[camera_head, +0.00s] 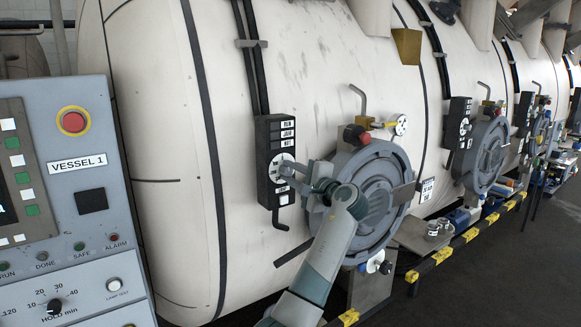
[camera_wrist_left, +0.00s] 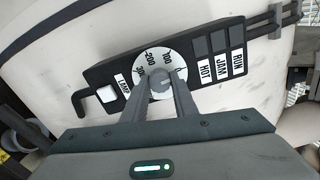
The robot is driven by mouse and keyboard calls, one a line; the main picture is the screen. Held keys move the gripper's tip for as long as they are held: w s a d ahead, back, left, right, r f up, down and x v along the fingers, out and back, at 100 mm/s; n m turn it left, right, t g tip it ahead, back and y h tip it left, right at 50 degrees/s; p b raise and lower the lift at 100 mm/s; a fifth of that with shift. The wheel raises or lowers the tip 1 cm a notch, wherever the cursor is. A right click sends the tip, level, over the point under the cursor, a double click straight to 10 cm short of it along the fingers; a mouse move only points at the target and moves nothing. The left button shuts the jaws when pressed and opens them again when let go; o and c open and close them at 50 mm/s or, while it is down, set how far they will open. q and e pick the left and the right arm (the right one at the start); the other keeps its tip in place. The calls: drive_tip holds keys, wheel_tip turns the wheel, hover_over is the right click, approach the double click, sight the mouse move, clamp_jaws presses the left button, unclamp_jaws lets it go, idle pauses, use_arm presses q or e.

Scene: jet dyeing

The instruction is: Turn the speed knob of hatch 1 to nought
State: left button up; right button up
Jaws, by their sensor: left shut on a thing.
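The speed knob (camera_wrist_left: 161,84) sits in the middle of a white round dial (camera_wrist_left: 152,62) marked with 100 and 200. The dial is on a black control box (camera_head: 272,140), beside the round grey hatch (camera_head: 392,160) of the vessel. My left gripper (camera_wrist_left: 160,92) is shut on the knob, one finger on each side. In the head view the same gripper (camera_head: 287,168) reaches the dial from the right and hides part of it. The fingers cover the lower dial; I cannot tell the knob's exact reading. My right gripper is not in view.
The control box also carries RUN, JAM and HOT labels (camera_wrist_left: 222,66) and a LAMP button (camera_wrist_left: 106,94). A bent rod (camera_head: 281,221) hangs below it. A grey panel marked VESSEL 1 (camera_head: 78,166) stands at the left. More hatches (camera_head: 488,155) line the vessel at right.

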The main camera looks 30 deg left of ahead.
use_arm(q)
drive_tip(key=shift+f+m+p, duration=0.1)
drive_tip(key=shift+m+p, duration=0.2)
drive_tip(key=shift+m, duration=0.2)
drive_tip(key=o, duration=1)
drive_tip(key=shift+o, duration=0.2)
drive_tip(key=shift+d, duration=0.1)
drive_tip(key=shift+s+d+f+b, duration=0.1)
drive_tip(key=shift+s+d+b, duration=0.1)
drive_tip(key=shift+d+b, duration=0.25)
drive_tip(key=b+v, duration=0.6)
drive_tip(key=v, duration=1)
drive_tip(key=shift+b, duration=0.4)
